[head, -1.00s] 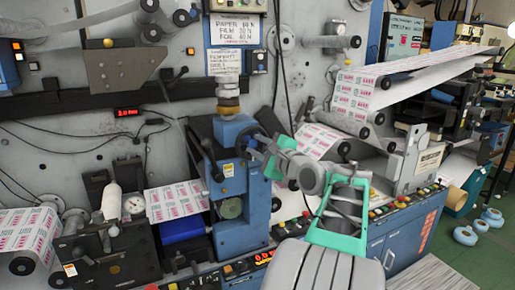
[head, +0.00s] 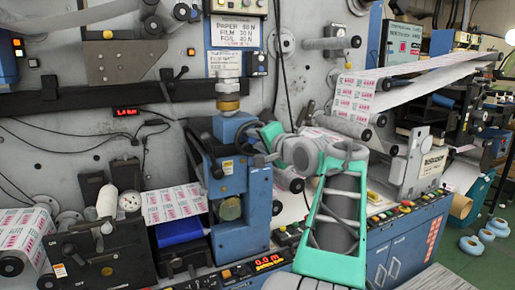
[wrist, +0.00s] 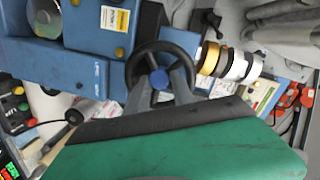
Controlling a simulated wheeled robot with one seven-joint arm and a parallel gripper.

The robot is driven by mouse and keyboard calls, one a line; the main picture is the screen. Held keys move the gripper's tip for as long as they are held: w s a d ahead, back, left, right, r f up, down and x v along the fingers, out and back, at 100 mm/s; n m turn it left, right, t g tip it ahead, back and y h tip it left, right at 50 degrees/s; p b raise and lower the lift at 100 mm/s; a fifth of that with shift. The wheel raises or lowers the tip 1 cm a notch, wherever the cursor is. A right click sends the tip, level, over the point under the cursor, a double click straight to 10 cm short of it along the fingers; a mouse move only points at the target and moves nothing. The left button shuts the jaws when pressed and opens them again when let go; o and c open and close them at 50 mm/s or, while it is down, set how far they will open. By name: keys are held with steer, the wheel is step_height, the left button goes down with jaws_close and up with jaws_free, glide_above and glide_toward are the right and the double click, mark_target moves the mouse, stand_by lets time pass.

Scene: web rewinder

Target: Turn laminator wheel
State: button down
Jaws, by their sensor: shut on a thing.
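The laminator wheel is a black ring with a blue hub, seen face-on in the wrist view (wrist: 138,58). In the head view, the wheel (head: 246,138) is on the right side of the blue laminator housing (head: 240,190) and partly hidden by my arm. My gripper (wrist: 163,72) has its two grey fingers at the wheel, one each side of the blue hub, and is shut on it. In the head view my gripper (head: 266,146) is small and mostly covered by the wrist, so the exact contact on the rim is hard to see.
A small red display (head: 126,112) glows on the grey wall panel. A white printed web (head: 174,204) enters the laminator from the left. A button row (head: 405,208) runs along the blue cabinet at right. Rollers and hanging cables are near my arm.

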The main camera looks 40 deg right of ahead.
steer(key=n+b, duration=0.3)
steer(key=shift+a+f+h, duration=0.1)
steer(key=shift+f+h, duration=0.2)
steer(key=shift+h, duration=0.1)
steer(key=n+b, duration=0.4)
steer(key=shift+w+f+g+h, duration=0.1)
steer(key=shift+g+h, duration=0.2)
steer(key=shift+h, duration=0.1)
steer(key=n+b, duration=0.4)
steer(key=shift+a+n+h+b, duration=0.15)
steer(key=shift+n+h+b, duration=0.15)
steer(key=shift+h+b, duration=0.1)
steer(key=shift+n+b, duration=0.8)
steer(key=shift+n, duration=0.2)
steer(key=shift+r, duration=0.25)
steer(key=c, duration=1.4)
jaws_free()
